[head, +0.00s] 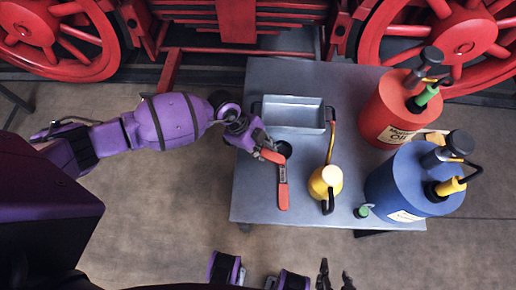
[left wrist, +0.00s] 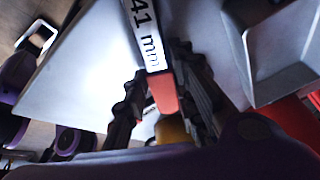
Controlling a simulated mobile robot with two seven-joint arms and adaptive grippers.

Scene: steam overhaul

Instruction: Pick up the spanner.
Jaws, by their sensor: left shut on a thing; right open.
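The spanner (head: 282,190) shows as a narrow red-orange piece on the grey table, running from my left gripper toward the table's front edge. My left gripper (head: 268,150) is at its far end, with red between the fingers, and hides part of it. In the left wrist view, the spanner (left wrist: 148,35) has a pale face marked "41 mm" and a red end. That end sits between the two dark fingers of my left gripper (left wrist: 165,95), which is shut on it. My right gripper (head: 335,277) is open and empty below the table's front edge.
The grey table (head: 255,205) bears a metal tray (head: 292,115), a yellow oil can (head: 322,184) with a long spout, a red oil container (head: 385,115) and a blue container (head: 395,185). A small green-topped thing (head: 362,211) stands near the front edge. Red wheels (head: 465,35) are behind.

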